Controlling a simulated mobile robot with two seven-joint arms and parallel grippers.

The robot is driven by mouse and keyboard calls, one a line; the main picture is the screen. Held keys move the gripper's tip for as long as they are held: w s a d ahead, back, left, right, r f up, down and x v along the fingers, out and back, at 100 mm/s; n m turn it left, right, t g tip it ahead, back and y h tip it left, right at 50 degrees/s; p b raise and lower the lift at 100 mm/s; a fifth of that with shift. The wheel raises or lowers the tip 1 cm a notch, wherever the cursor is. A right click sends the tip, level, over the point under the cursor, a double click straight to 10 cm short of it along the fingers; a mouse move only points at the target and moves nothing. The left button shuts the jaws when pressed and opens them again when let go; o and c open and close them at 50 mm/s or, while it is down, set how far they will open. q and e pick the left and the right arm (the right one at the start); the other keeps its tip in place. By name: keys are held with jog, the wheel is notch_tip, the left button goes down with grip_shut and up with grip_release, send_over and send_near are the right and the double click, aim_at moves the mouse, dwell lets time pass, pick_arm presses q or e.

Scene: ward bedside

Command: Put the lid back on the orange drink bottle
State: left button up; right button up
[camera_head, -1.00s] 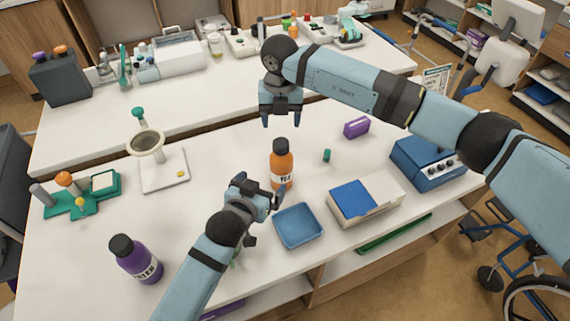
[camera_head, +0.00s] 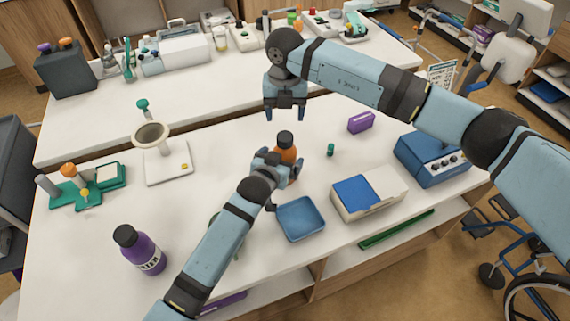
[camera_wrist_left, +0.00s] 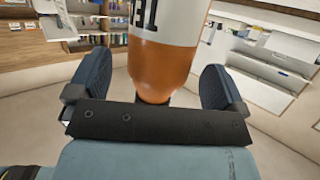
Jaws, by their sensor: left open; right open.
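The orange drink bottle (camera_head: 288,154) stands upright on the white table, with a black lid (camera_head: 285,138) on its top. I cannot tell whether the lid is tight. My left gripper (camera_head: 281,168) is open at the bottle and hides its lower part. In the left wrist view the orange bottle (camera_wrist_left: 160,65) is between the two spread fingers, with gaps on both sides. Its top is out of that view. My right gripper (camera_head: 285,115) is open and empty, fingers pointing down, above and behind the bottle.
A blue tray (camera_head: 301,237) lies in front of the bottle. A small green piece (camera_head: 330,150) and a purple box (camera_head: 361,122) are to its right. A white box with a blue top (camera_head: 356,192) and a purple bottle (camera_head: 148,257) are near the front edge.

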pick_arm(q)
jog(key=shift+x, duration=1.5)
